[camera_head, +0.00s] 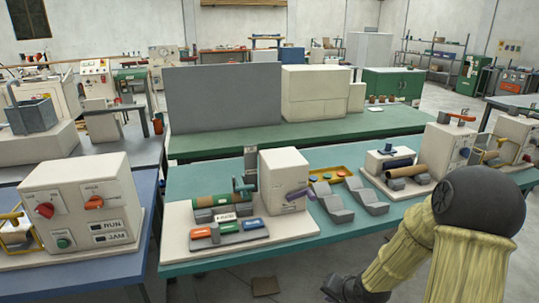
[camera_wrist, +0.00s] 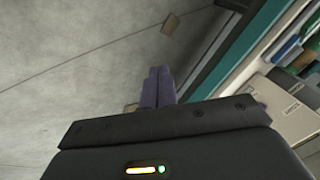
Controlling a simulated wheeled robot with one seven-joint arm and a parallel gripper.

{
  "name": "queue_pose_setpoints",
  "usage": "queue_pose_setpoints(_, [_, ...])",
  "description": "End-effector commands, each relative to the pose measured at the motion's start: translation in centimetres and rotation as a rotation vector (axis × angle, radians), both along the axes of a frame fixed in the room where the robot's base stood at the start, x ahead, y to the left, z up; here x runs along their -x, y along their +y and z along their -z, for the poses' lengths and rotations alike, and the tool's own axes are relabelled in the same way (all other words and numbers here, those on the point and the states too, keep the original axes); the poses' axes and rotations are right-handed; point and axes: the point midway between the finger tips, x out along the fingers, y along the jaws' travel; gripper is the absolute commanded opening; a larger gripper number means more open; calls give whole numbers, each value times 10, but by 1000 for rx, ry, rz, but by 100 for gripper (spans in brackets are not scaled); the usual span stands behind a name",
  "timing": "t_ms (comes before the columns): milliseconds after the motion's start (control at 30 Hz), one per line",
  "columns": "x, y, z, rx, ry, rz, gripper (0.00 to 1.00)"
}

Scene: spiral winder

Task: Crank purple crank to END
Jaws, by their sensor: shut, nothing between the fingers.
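A green roll (camera_head: 215,201) lies to the left of the box. I cannot read any END mark at this size. My gripper's wrist end (camera_head: 352,290) shows dark at the bottom of the head view, in front of and below the table edge, well apart from the crank. In the wrist view my gripper's fingers (camera_wrist: 158,87) are together and empty, over the floor. The crank cannot be made out in the wrist view.
The winder's cream base (camera_head: 283,231) carries orange, green and blue blocks at its front. Grey angled blocks (camera_head: 330,202) and a yellow tray (camera_head: 330,175) stand right of the crank. A control box (camera_head: 88,195) stands on the blue table at left.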

Motion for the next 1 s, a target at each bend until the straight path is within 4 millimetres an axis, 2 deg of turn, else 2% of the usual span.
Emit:
queue_pose_setpoints(100, [22, -2, -21, 168, 44, -106, 0])
queue_pose_setpoints(300, [64, -3, -57, 349, 126, -259, 0])
queue_pose_setpoints(700, [128, 15, -100, 421, 208, -482, 0])
queue_pose_setpoints(767, [134, 18, -108, 420, 215, -508, 0])
queue_pose_setpoints(1000, [133, 17, -144, 420, 216, -501, 0])
